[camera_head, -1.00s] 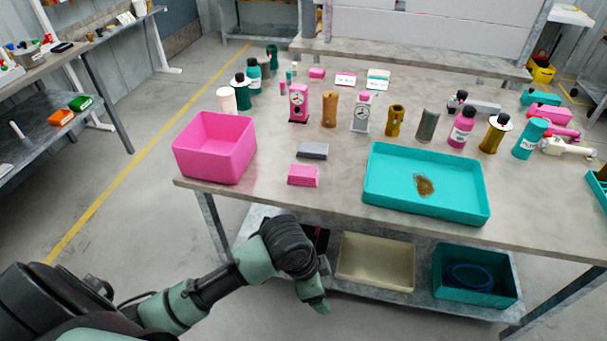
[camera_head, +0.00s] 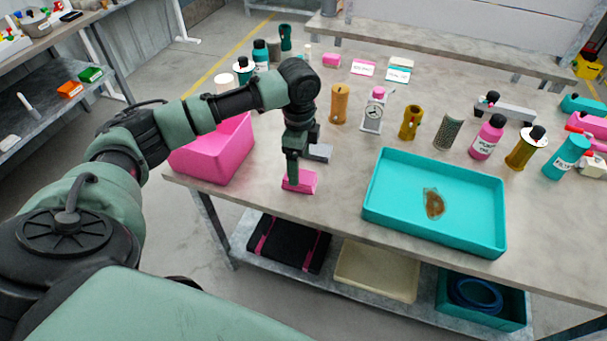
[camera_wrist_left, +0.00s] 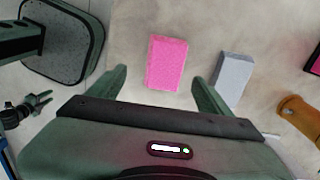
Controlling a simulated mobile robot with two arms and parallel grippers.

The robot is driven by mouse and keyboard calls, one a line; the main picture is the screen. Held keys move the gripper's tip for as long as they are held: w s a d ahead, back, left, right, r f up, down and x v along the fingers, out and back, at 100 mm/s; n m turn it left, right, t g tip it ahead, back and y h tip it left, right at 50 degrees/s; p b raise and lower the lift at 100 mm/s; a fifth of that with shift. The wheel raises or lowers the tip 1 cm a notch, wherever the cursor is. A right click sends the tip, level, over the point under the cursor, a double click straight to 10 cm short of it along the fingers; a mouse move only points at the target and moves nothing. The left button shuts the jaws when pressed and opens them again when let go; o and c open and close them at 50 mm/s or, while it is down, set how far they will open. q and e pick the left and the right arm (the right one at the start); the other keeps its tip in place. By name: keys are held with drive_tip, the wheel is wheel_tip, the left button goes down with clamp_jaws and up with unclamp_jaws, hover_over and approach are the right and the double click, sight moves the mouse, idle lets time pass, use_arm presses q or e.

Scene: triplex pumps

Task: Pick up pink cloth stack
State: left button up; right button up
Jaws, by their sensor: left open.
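The pink cloth stack (camera_head: 300,182) is a small pink block lying on the table near its front edge. My left gripper (camera_head: 292,178) is above it, pointing down, and hides part of it in the head view. In the left wrist view the pink cloth stack (camera_wrist_left: 167,63) lies ahead of and between the two open fingers of my left gripper (camera_wrist_left: 158,82). The fingers look apart from it, with nothing held. My right gripper does not show.
A grey block (camera_head: 320,152) lies just beside the stack; it also shows in the wrist view (camera_wrist_left: 232,75). A pink bin (camera_head: 215,155) stands left, a teal tray (camera_head: 435,240) right. Bottles and gauges stand behind, including a brown cylinder (camera_head: 340,103).

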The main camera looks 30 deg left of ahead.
sight(302, 177)
use_arm(q)
wheel_tip(302, 177, down, 2)
drive_tip(key=shift+w+d+f+p, duration=0.1)
drive_tip(key=shift+w+f+p, duration=0.1)
drive_tip(key=shift+f, duration=0.2)
drive_tip(key=shift+w+f+p, duration=0.1)
drive_tip(key=shift+f+p, duration=0.05)
drive_tip(key=shift+f, duration=0.25)
wheel_tip(302, 177, down, 2)
drive_tip(key=shift+w+f, duration=0.1)
drive_tip(key=shift+f, duration=0.1)
drive_tip(key=c, duration=1.3)
drive_tip(key=shift+c, duration=0.7)
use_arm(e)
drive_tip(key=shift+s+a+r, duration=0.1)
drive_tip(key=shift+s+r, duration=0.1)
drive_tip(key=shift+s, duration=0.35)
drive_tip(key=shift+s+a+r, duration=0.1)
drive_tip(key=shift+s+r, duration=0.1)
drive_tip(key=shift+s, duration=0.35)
use_arm(q)
drive_tip(key=shift+r, duration=0.1)
